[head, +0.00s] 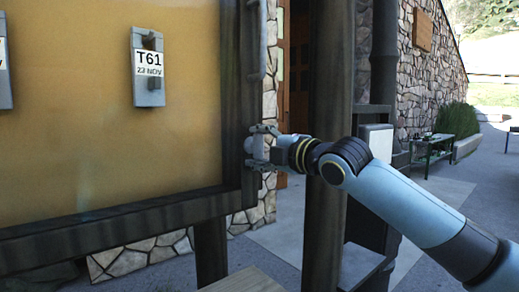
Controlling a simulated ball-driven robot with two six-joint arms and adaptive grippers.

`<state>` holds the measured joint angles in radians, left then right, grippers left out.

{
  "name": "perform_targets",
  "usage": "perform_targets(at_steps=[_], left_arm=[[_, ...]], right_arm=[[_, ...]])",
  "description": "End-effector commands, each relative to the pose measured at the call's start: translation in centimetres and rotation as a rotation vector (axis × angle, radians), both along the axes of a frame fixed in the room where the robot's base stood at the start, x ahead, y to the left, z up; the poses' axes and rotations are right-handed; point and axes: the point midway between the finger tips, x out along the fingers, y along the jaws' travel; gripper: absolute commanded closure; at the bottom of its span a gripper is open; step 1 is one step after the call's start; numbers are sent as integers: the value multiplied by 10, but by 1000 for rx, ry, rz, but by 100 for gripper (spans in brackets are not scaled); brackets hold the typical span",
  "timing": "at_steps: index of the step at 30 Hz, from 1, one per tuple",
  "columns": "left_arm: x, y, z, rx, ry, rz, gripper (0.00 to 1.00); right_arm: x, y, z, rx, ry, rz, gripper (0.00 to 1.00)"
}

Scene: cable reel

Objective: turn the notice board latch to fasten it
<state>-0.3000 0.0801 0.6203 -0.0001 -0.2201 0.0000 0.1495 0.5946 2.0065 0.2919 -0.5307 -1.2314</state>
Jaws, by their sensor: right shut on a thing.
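The notice board (110,222) fills the left of the head view, with a dark frame around a tan panel. My right gripper (254,150) is at the right side of the frame, its fingers closed around a small pale round part, which looks like the latch (249,145). The fingers and gripper body hide much of the latch, so its turn angle cannot be told. My left gripper is not in view.
A grey holder with a T61 label (149,66) hangs on the panel. A dark post (326,220) stands just right of my right gripper, behind the board's edge. A wooden surface (243,281) shows at the bottom. A stone wall and a bench (433,148) are farther back.

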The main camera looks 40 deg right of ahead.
Motion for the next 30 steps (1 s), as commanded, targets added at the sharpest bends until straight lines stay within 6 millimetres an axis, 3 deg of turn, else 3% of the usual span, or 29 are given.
perform_targets(at_steps=[14, 15, 20, 30], left_arm=[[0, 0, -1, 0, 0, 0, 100], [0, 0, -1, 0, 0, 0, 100], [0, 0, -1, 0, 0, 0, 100], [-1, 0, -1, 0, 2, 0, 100]], right_arm=[[0, 0, -1, -16, 2, -1, 76], [0, 0, -1, -16, 2, -1, 41], [0, 0, -1, -15, 1, -1, 20], [-4, -1, -1, -17, 1, -1, 19]])
